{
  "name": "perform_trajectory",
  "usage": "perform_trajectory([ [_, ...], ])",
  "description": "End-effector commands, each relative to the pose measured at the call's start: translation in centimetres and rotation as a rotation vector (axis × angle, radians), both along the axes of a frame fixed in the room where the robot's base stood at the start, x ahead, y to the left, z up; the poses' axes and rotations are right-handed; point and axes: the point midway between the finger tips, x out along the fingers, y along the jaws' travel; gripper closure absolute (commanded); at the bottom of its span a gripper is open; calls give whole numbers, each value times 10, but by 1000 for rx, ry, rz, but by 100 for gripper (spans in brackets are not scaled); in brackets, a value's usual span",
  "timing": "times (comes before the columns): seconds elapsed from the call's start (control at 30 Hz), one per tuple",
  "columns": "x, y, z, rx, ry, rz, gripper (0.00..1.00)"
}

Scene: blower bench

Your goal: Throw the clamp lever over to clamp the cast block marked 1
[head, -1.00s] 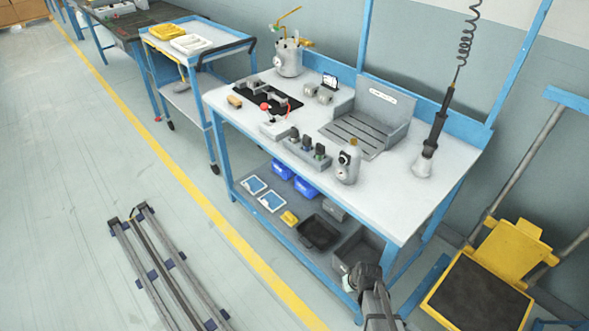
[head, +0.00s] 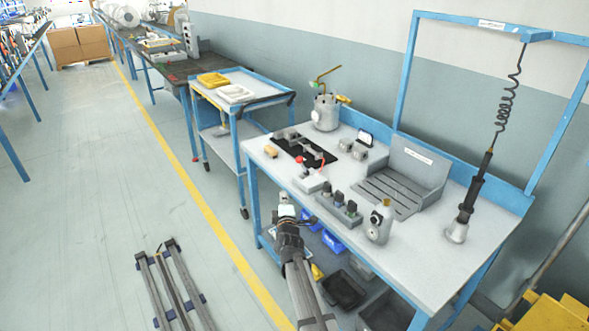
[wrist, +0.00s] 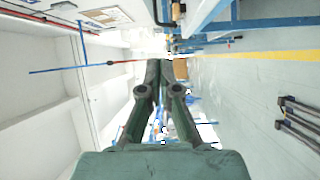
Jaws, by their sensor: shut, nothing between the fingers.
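The clamp lever shows as a red ball knob (head: 299,160) on a short arm over a pale clamp base (head: 312,183), near the front left of the bench top. Grey cast blocks (head: 312,152) lie on a black mat just behind it. Two more grey blocks (head: 352,150) stand to the right of the mat. I cannot read a 1 on any of them. My gripper (head: 284,198) is in front of the bench's front edge, apart from the lever. In the wrist view its fingers (wrist: 158,64) are together, with nothing between them; the lever does not show there.
A row of dark-topped parts in a grey holder (head: 340,205) and a grey gauge unit (head: 379,222) stand right of the clamp. A grey slotted fixture (head: 405,180) is behind. A driver (head: 470,205) hangs at the right. A trolley (head: 240,98) stands left.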

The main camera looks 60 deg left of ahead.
Motion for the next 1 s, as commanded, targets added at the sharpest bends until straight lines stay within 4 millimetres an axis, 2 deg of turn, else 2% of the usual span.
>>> perform_trajectory([
  [0.13, 10, -5, 17, 19, -174, -60, 100],
  [0.3, 13, -7, 23, 6, -281, -87, 100],
  [0.77, 14, -6, 22, -5, -304, -88, 100],
  [1.0, 22, 16, 25, -5, -304, -88, 100],
])
